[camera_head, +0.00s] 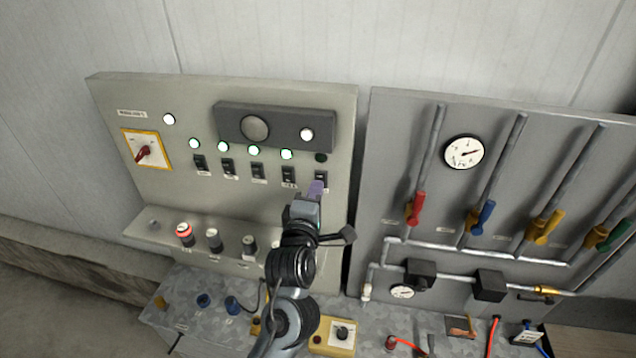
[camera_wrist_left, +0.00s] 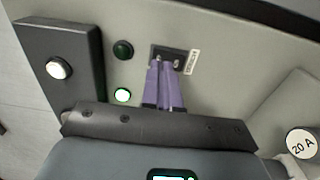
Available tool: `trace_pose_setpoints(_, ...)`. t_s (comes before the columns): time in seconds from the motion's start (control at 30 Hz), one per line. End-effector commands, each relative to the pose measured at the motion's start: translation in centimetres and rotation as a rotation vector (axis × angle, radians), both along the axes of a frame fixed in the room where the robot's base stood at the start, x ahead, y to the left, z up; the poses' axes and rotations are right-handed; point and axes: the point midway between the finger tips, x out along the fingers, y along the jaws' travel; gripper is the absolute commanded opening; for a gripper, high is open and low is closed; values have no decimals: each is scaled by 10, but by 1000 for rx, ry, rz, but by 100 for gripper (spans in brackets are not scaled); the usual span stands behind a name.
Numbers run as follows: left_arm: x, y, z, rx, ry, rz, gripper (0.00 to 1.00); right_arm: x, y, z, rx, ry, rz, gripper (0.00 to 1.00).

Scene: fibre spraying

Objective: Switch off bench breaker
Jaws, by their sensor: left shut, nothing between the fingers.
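A row of several black breakers runs across the upright beige panel (camera_head: 290,105). My left gripper (camera_head: 316,188) has purple fingers closed together. Their tips are at the rightmost breaker (camera_head: 321,177), which also shows in the left wrist view (camera_wrist_left: 178,57); I cannot tell whether they touch its lever. The lamp (camera_head: 321,157) above this breaker is dark, also in the left wrist view (camera_wrist_left: 123,50). The neighbouring lamp (camera_head: 287,154) is lit, as are the others in the row. The breaker labels are too small to read. My right gripper is not in view.
A dark box (camera_head: 280,122) with a lit lamp sits above the row. A red rotary switch (camera_head: 144,153) is at left. Several fuse-like knobs (camera_head: 185,234) stand on the ledge below. A grey panel (camera_head: 395,130) with coloured valve handles stands to the right.

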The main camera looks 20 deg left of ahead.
Motion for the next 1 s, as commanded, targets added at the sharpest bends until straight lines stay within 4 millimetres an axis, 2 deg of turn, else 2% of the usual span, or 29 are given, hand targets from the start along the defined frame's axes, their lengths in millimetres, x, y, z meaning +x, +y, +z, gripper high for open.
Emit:
trace_pose_setpoints(0.2,-40,-8,1,-3,1,-2,0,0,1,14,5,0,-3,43)
trace_pose_setpoints(0.43,-71,-13,-1,-2,2,-2,0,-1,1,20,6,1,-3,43)
trace_pose_setpoints(0.63,-82,-15,-1,-2,1,-1,0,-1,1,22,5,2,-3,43)
trace_pose_setpoints(1.0,-83,-15,-1,-2,0,-1,0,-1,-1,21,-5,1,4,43)
